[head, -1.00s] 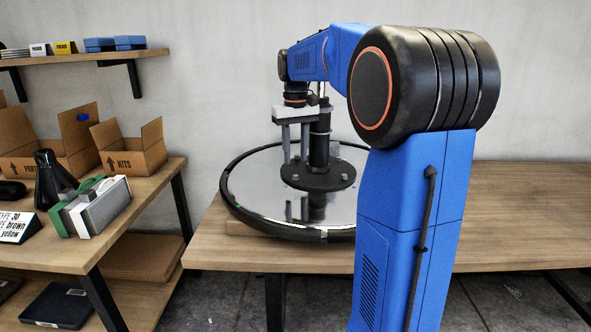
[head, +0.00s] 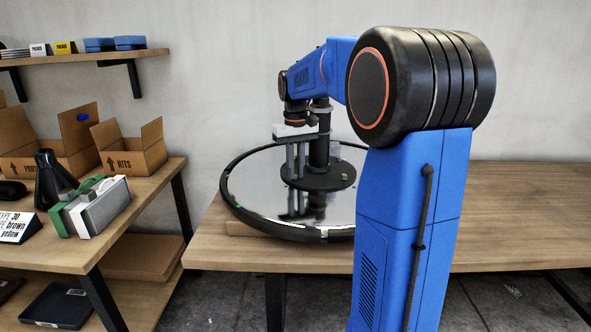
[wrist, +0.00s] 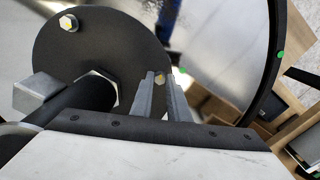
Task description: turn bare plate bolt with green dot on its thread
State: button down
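The round black plate (head: 335,180) lies on a shiny disc with a black rim and carries a thick black post (head: 319,150). In the wrist view, a hex bolt (wrist: 68,23) with a yellowish mark sits near the plate's far edge. Another bolt (wrist: 159,78), also yellowish on its head, shows between the fingertips of my gripper (wrist: 160,77). My gripper (head: 296,178) points down over the plate's left part, its two grey fingers close together with a narrow gap. Contact with the bolt is unclear. I see no green dot on a thread; the threads are hidden.
The post stands right beside the fingers, with a large hex nut (wrist: 106,88) at its foot. A grey block (wrist: 37,93) stands near it. Green marks (wrist: 281,55) sit on the disc's rim. The wooden bench (head: 520,210) is clear at right; a shelf with boxes stands left.

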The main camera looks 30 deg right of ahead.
jog(key=shift+m, duration=0.3)
jog(key=m, duration=1.2)
jog(key=shift+m, duration=0.3)
jog(key=m, duration=1)
dwell(0.5)
jog(key=c, duration=1.7)
grip_release()
jog(key=shift+r, duration=0.15)
